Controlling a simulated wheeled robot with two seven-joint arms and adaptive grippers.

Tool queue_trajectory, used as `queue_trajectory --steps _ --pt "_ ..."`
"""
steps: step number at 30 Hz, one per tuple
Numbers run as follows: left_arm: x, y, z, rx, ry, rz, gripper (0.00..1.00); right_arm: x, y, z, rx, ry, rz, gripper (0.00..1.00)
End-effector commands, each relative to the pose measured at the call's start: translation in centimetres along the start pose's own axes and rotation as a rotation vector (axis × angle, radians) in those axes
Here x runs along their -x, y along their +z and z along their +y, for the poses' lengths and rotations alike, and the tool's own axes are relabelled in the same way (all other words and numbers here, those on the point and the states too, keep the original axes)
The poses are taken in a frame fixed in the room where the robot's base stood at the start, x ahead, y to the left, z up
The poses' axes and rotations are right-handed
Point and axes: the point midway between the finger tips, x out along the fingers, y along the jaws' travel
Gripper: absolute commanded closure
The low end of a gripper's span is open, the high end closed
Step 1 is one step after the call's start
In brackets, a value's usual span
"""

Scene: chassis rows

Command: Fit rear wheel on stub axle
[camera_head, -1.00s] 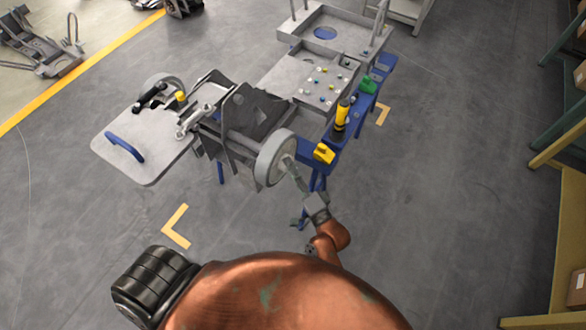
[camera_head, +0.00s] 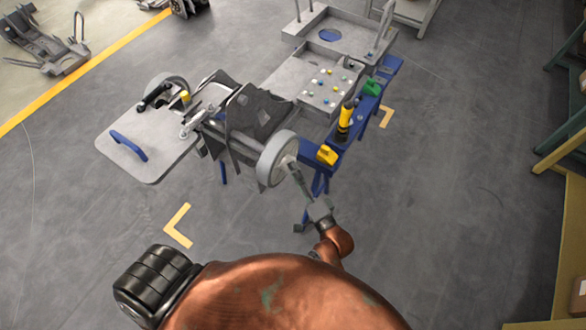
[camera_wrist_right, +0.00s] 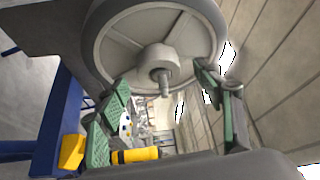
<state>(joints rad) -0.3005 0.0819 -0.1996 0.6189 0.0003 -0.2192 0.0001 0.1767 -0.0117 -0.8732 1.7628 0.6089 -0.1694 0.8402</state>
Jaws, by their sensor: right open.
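The grey rear wheel (camera_head: 277,160) is upright at the near right side of the chassis (camera_head: 250,115). In the right wrist view the wheel's spoked face (camera_wrist_right: 115,45) fills the top, and the stub axle's end (camera_wrist_right: 164,82) sticks out through its hub (camera_wrist_right: 157,60). My right gripper (camera_head: 295,170) is beside the wheel's outer face. In the wrist view the right gripper (camera_wrist_right: 158,105) is open, with green-padded fingers left and right below the hub and nothing between them. How far the wheel sits along the axle is hidden. My left gripper is not in view.
A blue-framed stand (camera_head: 335,150) carries a yellow-black tool (camera_head: 345,118), a yellow block (camera_head: 327,155) and a green one (camera_head: 371,87). Shelving (camera_head: 560,150) stands at right. The floor between is clear.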

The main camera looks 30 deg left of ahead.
Motion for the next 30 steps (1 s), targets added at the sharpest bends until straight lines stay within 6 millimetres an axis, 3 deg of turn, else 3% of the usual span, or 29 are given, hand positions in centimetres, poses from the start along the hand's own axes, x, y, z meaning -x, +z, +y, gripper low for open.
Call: queue_trajectory --steps 9,15,30 --pt "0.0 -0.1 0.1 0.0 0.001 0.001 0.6 6.7 0.0 0.0 0.001 -0.001 0.0 0.39" --pt "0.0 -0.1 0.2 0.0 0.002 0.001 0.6 9.3 0.0 -0.1 0.0 -0.004 0.0 0.39" --pt "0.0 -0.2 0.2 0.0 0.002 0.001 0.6 10.1 0.0 -0.3 0.0 -0.006 0.001 0.39"
